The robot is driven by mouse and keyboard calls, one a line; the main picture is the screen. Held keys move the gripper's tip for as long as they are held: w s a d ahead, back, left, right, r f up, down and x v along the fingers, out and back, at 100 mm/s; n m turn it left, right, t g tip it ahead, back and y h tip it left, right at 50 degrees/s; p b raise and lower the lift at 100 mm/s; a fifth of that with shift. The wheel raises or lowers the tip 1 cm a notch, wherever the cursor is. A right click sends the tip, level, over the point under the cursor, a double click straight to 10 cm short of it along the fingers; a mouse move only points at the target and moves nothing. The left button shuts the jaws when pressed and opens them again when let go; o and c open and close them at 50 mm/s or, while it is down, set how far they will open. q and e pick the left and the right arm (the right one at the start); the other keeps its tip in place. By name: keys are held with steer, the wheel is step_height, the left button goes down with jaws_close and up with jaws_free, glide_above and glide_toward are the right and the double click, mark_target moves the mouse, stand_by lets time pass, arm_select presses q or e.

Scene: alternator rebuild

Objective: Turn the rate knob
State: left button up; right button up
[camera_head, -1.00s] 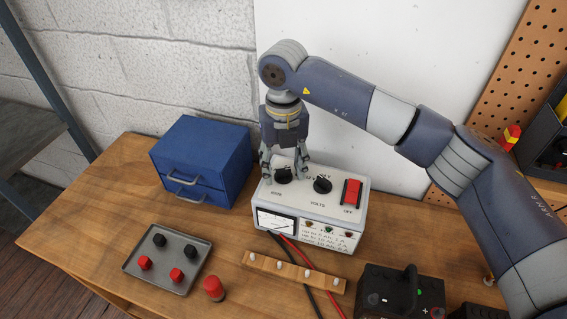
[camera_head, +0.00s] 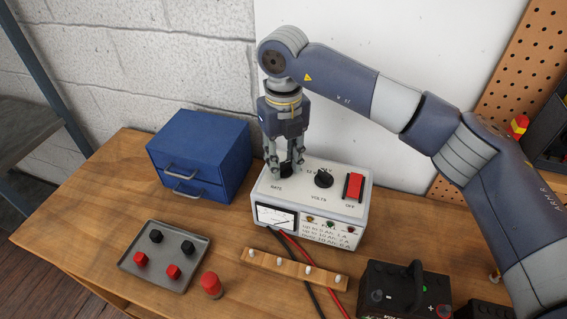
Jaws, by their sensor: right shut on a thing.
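The charger box (camera_head: 328,213) is white, with a meter and printed text on its front face. Its rate knob (camera_head: 286,169) is black and sits on the left of the top panel, above the RATE label. My right gripper (camera_head: 284,168) reaches down from above, with its fingers shut on the rate knob and partly hiding it. The black volts knob (camera_head: 323,178) is to the right of it, untouched. My left gripper is not in view.
A red switch (camera_head: 353,186) is at the right of the top panel. A blue drawer box (camera_head: 205,150) stands left of the charger. A grey tray (camera_head: 150,268) with red and black caps, a wooden strip (camera_head: 290,267) and a black battery (camera_head: 385,290) lie in front.

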steer(key=n+b, duration=0.3)
steer(key=n, duration=0.1)
steer(key=shift+f, duration=0.15)
steer(key=n+b, duration=0.2)
steer(key=n, duration=0.3)
steer(key=n+b, duration=0.1)
steer(key=n, duration=0.1)
steer(key=shift+n, duration=0.4)
steer(key=n, duration=0.3)
steer(key=shift+n, duration=0.3)
steer(key=n, duration=0.5)
steer(key=shift+r+n, duration=0.2)
steer(key=shift+n, duration=0.5)
steer(key=o, duration=1.1)
steer(key=shift+c, duration=0.2)
